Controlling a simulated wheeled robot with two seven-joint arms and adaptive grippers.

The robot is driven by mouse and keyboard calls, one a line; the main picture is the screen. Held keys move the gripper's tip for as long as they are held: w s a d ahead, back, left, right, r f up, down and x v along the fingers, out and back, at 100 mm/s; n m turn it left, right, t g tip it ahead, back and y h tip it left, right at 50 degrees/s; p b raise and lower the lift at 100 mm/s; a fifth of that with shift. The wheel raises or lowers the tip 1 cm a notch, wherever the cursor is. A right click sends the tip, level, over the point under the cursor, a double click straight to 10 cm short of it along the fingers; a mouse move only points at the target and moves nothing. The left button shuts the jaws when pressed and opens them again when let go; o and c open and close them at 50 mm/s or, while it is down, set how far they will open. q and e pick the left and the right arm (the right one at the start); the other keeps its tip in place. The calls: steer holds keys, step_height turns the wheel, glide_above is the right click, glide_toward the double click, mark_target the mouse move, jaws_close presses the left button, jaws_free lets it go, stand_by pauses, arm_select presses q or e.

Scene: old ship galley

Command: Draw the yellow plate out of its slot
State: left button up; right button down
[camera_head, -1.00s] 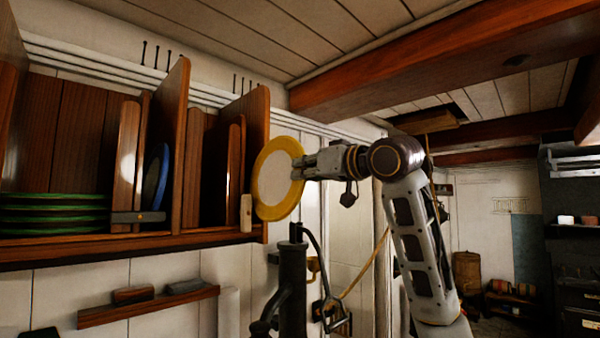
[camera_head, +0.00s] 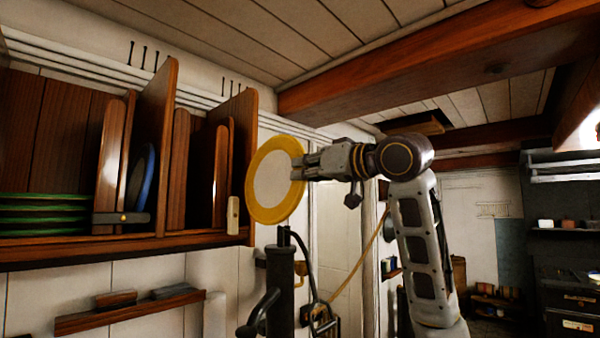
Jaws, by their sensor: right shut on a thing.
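The yellow plate (camera_head: 267,187) has a yellow rim and a pale middle. It stands upright on edge in the air, just right of the wooden rack (camera_head: 130,238) and in front of its right end. My right gripper (camera_head: 301,168) comes from the right and is shut on the plate's right rim. The rack's right slot (camera_head: 196,170) looks empty. The fingertips are partly lost against the rim. My left gripper is not in view.
A blue plate (camera_head: 147,178) stands in the slot to the left, and several green plates (camera_head: 42,215) lie stacked at far left. A dark pump (camera_head: 279,285) stands below the yellow plate. A ceiling beam (camera_head: 400,70) runs above my arm. A small shelf (camera_head: 130,312) is below the rack.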

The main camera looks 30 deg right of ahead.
steer(key=shift+v, duration=1.15)
